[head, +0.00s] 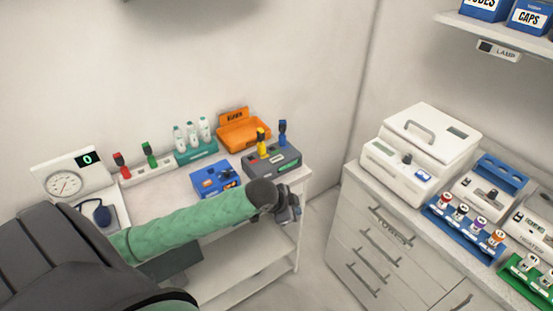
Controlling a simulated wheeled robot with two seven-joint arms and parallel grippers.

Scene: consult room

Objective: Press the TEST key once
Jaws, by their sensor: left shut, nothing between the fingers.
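No key marked TEST can be read in the head view. My left gripper (290,212) is shut and empty, in front of and below the grey box in the picture. My green arm hides part of the table front. My right gripper is out of view.
On the table are a gauge with a display reading 0 (70,178), a white strip with red and green pieces (148,174), a teal bottle rack (197,154) and an orange bin (243,135). A drawer cabinet (375,250) carrying white devices stands at right, past a floor gap.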

